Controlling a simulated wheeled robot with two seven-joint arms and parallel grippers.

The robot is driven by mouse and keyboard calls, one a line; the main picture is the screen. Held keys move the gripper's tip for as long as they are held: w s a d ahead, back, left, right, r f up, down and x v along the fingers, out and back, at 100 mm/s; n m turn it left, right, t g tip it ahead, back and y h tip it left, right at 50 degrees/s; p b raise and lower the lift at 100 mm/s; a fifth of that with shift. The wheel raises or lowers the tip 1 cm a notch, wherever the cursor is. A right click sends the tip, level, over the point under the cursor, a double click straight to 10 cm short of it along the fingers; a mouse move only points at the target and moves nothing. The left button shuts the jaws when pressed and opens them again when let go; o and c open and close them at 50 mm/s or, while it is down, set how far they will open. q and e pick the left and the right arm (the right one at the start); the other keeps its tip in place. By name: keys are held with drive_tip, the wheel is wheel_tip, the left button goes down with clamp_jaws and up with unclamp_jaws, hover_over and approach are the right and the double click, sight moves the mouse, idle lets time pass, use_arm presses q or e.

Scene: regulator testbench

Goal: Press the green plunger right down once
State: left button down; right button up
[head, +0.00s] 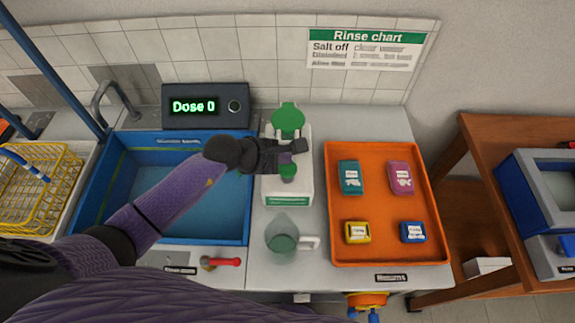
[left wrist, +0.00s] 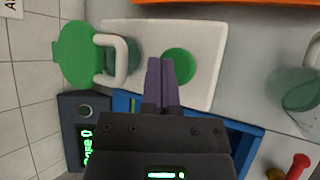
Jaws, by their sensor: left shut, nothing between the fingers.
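The green plunger (head: 288,171) is a round knob on a white dispenser body (head: 273,190). In the left wrist view the plunger shows as a green disc (left wrist: 181,68) on the white top (left wrist: 205,38). My left gripper (head: 285,158) reaches in from the left above the dispenser. Its purple fingers are shut and empty, and their tips (left wrist: 160,62) lie just beside the plunger in the picture. I cannot tell whether they touch it. The black display (head: 180,106) reads "Dose 0". My right gripper is not in view.
A green-lidded vessel (head: 288,121) stands behind the plunger. A clear jug (head: 282,238) with green contents stands in front. An orange tray (head: 385,252) with several small packs lies right; a blue sink (head: 170,215) lies left. A red-handled tool (head: 222,262) lies at the front.

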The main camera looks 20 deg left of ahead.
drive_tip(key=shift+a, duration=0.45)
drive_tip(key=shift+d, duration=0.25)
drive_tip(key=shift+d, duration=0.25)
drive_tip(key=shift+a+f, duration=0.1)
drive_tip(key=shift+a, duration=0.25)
use_arm(q)
drive_tip(key=shift+f+b, duration=0.35)
drive_tip(key=shift+f, duration=0.05)
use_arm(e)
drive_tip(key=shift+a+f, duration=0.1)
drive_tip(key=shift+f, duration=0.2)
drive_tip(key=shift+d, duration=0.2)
use_arm(q)
drive_tip(key=shift+f, duration=0.2)
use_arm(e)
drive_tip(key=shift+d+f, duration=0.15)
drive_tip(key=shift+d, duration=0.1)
